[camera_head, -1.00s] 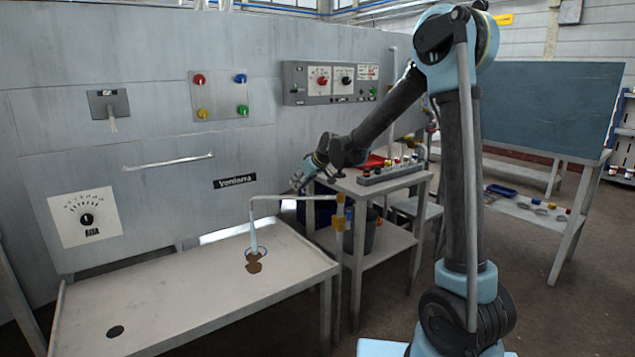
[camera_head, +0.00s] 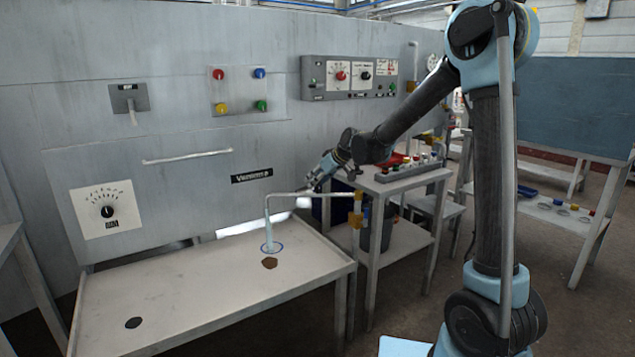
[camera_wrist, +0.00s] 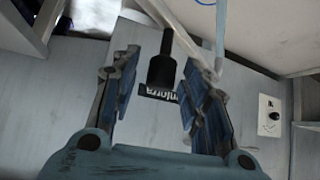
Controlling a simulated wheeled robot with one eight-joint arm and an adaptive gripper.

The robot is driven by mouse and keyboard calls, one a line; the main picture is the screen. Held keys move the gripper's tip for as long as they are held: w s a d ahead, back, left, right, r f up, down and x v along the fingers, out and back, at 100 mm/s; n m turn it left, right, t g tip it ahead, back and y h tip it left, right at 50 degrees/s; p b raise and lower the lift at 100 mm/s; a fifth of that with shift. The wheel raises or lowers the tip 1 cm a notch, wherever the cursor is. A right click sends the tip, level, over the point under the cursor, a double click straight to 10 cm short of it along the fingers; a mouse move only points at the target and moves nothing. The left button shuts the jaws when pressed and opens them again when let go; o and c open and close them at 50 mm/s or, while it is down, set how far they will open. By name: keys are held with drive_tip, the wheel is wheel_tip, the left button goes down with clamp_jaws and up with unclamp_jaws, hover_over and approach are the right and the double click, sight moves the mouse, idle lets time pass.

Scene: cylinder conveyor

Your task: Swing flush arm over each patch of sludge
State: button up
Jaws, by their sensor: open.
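The flush arm (camera_head: 312,194) is a thin pale pipe reaching left from a post with yellow fittings over the steel table (camera_head: 210,290). Its end points down, with a pale blue stream (camera_head: 268,232) inside a blue ring on the table. A brown sludge patch (camera_head: 270,263) lies just in front of the ring. A dark round spot (camera_head: 133,323) lies at the near left; I cannot tell whether it is sludge or a drain. My gripper (camera_head: 322,178) is beside the flush arm. In the wrist view, its open fingers (camera_wrist: 165,68) stand either side of a dark handle (camera_wrist: 162,72).
The wall panel (camera_head: 180,200) stands behind the table, with coloured buttons, a dial and a bar. A shelf cart (camera_head: 405,183) with small bottles stands right of the table, close to my arm. A dark blue board (camera_head: 570,110) stands farther right.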

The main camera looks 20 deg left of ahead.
drive_tip(key=v, duration=1.2)
drive_tip(key=shift+w+f, duration=0.1)
drive_tip(key=shift+w, duration=0.05)
idle(1.1)
